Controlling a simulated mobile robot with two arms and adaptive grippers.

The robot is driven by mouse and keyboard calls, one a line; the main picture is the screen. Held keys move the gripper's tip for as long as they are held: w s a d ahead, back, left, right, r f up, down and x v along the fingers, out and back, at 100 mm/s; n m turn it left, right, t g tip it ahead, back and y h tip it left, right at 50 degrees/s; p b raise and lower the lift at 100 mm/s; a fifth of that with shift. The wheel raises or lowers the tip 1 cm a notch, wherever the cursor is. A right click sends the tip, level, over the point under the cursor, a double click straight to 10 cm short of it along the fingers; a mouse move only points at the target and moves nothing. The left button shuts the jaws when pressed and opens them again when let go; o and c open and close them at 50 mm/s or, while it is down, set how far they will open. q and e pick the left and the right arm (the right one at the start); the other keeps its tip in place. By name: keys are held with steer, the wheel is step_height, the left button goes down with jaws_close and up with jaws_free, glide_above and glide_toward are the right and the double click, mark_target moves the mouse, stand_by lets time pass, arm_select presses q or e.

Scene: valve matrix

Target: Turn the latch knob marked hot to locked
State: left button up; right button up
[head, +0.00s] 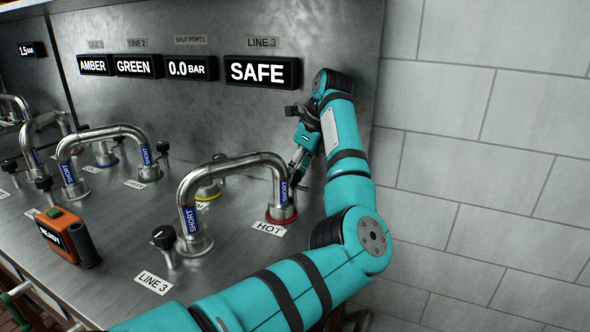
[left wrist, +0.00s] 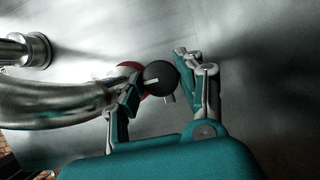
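The HOT label (head: 270,229) lies at the front of a pipe end with a red ring (head: 284,215), on the right of the steel bench. The latch knob (left wrist: 160,77) is round and black with a white line, in the left wrist view; a small grey tab sticks out below it. In the head view my arm and gripper mostly hide it. My left gripper (head: 298,172) reaches down behind the HOT pipe. In the left wrist view its fingers (left wrist: 157,92) stand apart on either side of the knob; I cannot tell whether they touch it. My right gripper is out of view.
A bent steel pipe (head: 235,163) marked SHORT arches close beside my left gripper. A LINE 3 knob (head: 163,238) stands in front. An orange READY box (head: 66,236) sits at the left. The display above reads SAFE (head: 259,72). A tiled wall (head: 480,170) is at the right.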

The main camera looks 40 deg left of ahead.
arm_select(q)
steer(key=c, duration=0.4)
steer(key=shift+m, duration=0.4)
steer(key=m+t+b, duration=0.1)
steer(key=m, duration=0.2)
steer(key=m+t+b, duration=0.2)
steer(key=m, duration=0.2)
steer(key=shift+s+f, duration=0.15)
steer(key=m+t+h+b, duration=0.1)
steer(key=m, duration=0.2)
steer(key=m+t+b, duration=0.1)
steer(key=m, duration=0.2)
steer(key=shift+h, duration=0.4)
steer(key=shift+s+a+m+b, duration=0.1)
steer(key=shift+m+b, duration=0.35)
steer(key=shift+m, duration=0.25)
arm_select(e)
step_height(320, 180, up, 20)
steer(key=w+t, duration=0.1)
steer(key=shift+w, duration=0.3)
